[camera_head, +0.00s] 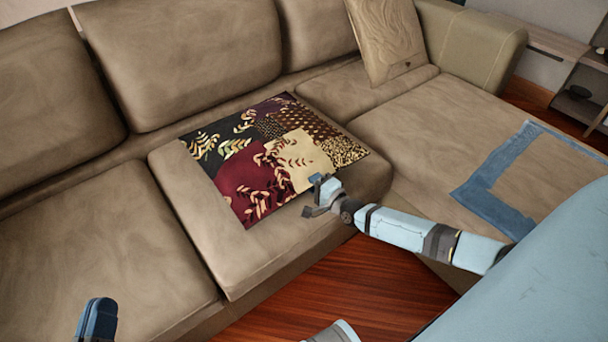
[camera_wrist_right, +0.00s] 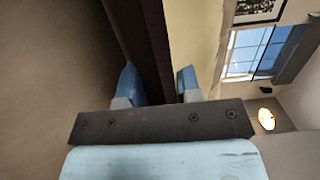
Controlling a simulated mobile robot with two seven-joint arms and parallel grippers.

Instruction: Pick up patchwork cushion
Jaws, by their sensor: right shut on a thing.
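The patchwork cushion (camera_head: 262,160) lies flat on the middle seat of the brown sofa, with dark, maroon, cream and spotted patches in the head view. My right gripper (camera_head: 318,190) is at its front right edge. In the right wrist view, its two blue fingertips (camera_wrist_right: 158,86) are on either side of a dark strip, the cushion's edge (camera_wrist_right: 152,45), and are shut on it. In the head view the cushion hides part of the fingers. My left gripper (camera_head: 97,318) shows only as a blue and dark piece at the lower left, apart from the cushion; its opening cannot be made out.
The brown sofa (camera_head: 105,245) fills the left and middle, with back cushions behind the seats. A tan pillow (camera_head: 385,40) leans at the back right. A blue-bordered cloth (camera_head: 490,190) lies on the right seat. Reddish wooden floor (camera_head: 350,285) shows in front.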

